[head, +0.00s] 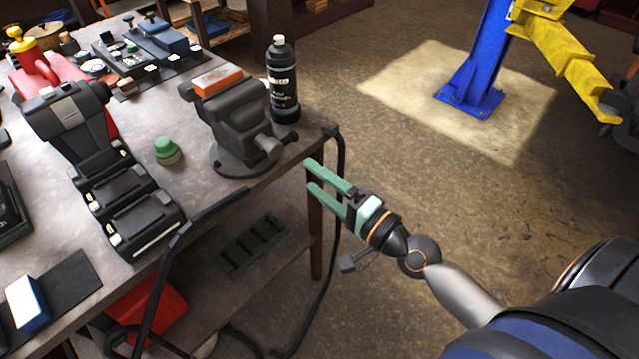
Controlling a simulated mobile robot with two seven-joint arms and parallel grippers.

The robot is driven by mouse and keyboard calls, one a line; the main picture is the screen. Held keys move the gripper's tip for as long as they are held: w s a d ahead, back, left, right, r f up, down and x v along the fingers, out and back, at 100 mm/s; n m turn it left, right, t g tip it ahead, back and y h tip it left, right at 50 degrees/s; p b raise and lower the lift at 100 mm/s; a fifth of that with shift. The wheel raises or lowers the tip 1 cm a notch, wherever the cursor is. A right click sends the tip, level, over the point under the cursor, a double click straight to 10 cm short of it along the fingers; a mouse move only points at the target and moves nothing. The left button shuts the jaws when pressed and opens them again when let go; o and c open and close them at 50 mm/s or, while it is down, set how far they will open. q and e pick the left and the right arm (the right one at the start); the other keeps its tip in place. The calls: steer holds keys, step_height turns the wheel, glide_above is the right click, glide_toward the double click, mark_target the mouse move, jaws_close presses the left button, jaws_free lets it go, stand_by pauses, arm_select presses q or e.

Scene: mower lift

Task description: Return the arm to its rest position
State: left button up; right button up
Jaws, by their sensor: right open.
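My right gripper (318,180) has two green fingers set apart, with nothing between them. It is off the front right edge of the workbench (225,185), below the bench vise in the picture, with its fingers pointing up and left. My right arm (462,292) comes in from the lower right. My left gripper does not show in the head view.
A bench vise (240,125) and a black bottle (282,80) stand at the bench corner. A black cable (336,200) hangs down near my gripper. A blue lift post (476,60) with a yellow arm (565,55) stands behind. Floor between is clear.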

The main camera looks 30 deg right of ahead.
steer(key=shift+s+d, duration=0.1)
stand_by(0.5)
steer(key=s+a+f+n+g+h, duration=0.1)
steer(key=s+f+n, duration=0.3)
steer(key=f, duration=0.4)
steer(key=s+a+f+n+g+h, duration=0.1)
steer(key=s+f+n+g, duration=0.3)
steer(key=f, duration=0.5)
steer(key=s+a+f+n+g+h, duration=0.1)
steer(key=s+f+n+g+h, duration=0.1)
steer(key=s+f+n, duration=0.4)
step_height(320, 180, down, 3)
steer(key=shift+s+f+n+g, duration=0.1)
steer(key=shift+s+n+g, duration=0.05)
steer(key=shift+n+g, duration=0.4)
steer(key=shift+a, duration=0.1)
steer(key=shift+c, duration=0.2)
